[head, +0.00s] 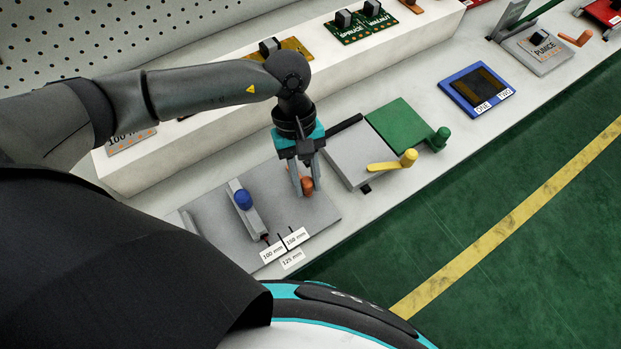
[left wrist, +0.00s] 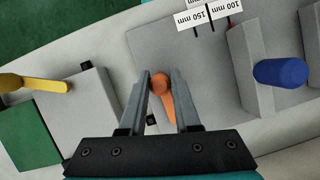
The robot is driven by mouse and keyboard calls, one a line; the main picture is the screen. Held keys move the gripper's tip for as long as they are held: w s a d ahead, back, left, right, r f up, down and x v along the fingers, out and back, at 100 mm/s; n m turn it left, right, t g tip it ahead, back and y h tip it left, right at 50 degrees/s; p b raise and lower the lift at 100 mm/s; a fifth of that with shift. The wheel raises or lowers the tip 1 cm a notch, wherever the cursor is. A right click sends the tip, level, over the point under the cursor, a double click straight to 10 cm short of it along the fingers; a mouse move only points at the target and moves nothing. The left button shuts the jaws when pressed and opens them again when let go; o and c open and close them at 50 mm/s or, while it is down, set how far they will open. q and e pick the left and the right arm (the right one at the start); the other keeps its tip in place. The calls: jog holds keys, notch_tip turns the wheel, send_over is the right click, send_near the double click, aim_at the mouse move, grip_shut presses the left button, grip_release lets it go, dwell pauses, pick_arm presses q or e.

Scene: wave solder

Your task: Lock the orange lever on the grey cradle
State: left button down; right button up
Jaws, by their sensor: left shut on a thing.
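My left gripper (head: 304,189) reaches down over the wide grey base plate (head: 225,235) and is shut on the round knob of an orange lever (head: 307,184). In the left wrist view the orange lever (left wrist: 168,108) shows between the two fingers, with its knob at the fingertips. The lever's pivot is partly hidden by the gripper. The grey plate (left wrist: 190,60) also carries a raised bar with a blue knob (head: 243,199). My right gripper is not in view.
A grey block with a yellow lever (head: 392,163) and a green block with a green knob (head: 401,122) stand close to the right. Labels reading 100, 125 and 150 mm (head: 292,258) lie at the plate's front. Another grey fixture with an orange lever (head: 575,39) is far right.

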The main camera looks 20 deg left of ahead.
pick_arm(q)
jog(key=shift+s+a+m, duration=0.15)
jog(key=shift+m, duration=0.25)
jog(key=c, duration=0.9)
grip_release()
jog(key=v, duration=1.5)
jog(key=shift+r, duration=0.15)
